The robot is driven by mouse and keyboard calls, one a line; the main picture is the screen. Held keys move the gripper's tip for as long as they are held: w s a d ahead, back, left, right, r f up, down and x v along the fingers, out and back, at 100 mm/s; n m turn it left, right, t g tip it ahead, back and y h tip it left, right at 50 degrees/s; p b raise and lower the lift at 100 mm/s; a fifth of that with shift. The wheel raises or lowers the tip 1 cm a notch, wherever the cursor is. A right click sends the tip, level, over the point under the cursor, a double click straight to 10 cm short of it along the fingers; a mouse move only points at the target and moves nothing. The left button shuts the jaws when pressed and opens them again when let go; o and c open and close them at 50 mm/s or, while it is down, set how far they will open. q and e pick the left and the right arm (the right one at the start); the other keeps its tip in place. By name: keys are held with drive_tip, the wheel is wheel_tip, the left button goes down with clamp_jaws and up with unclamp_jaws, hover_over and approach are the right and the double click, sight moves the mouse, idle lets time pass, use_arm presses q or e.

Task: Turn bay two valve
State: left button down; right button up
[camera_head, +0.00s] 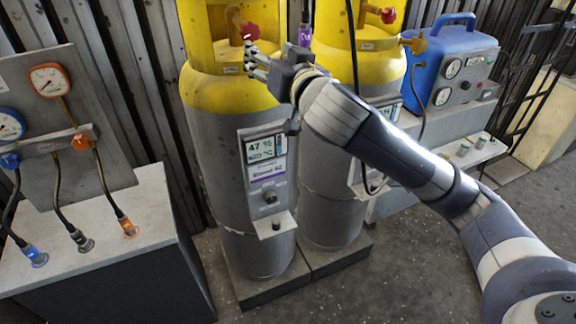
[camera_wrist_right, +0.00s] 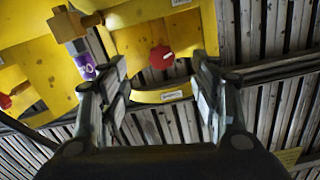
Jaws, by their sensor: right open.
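Two grey gas cylinders with yellow tops stand side by side. The left cylinder (camera_head: 222,140) has a red valve knob (camera_head: 250,31) inside its yellow collar. The right cylinder (camera_head: 322,130) has another red knob (camera_head: 388,15). I cannot read which bay is which. My right gripper (camera_head: 252,58) is open and empty, at the left cylinder's collar just below its red knob. In the right wrist view, a red knob (camera_wrist_right: 161,57) shows beyond and between the open fingers (camera_wrist_right: 163,75), apart from them. My left gripper is not in view.
A display panel (camera_head: 267,160) reading 47 % is on the left cylinder. Left is a gauge board (camera_head: 70,130) with hoses over a grey cabinet (camera_head: 150,220). A blue case with gauges (camera_head: 450,70) stands at right. A brass fitting (camera_wrist_right: 65,25) is beside the collar.

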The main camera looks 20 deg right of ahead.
drive_tip(key=f+g, duration=0.1)
drive_tip(key=f, duration=0.6)
drive_tip(key=f+g, duration=0.1)
drive_tip(key=f, duration=0.6)
drive_tip(key=w+f+n+g, duration=0.1)
drive_tip(key=f+g, duration=0.1)
drive_tip(key=f, duration=0.5)
drive_tip(key=shift+w+d+f, duration=0.1)
drive_tip(key=shift+d+f, duration=0.15)
drive_tip(key=shift+g+h, duration=0.3)
drive_tip(key=shift+g, duration=0.3)
drive_tip(key=d+f, duration=0.1)
drive_tip(key=f, duration=0.3)
drive_tip(key=d+f, duration=0.1)
drive_tip(key=f, duration=0.1)
drive_tip(key=shift+d+f+p, duration=0.2)
drive_tip(key=shift+d+p, duration=0.1)
drive_tip(key=shift+f, duration=0.1)
drive_tip(key=shift+a, duration=0.1)
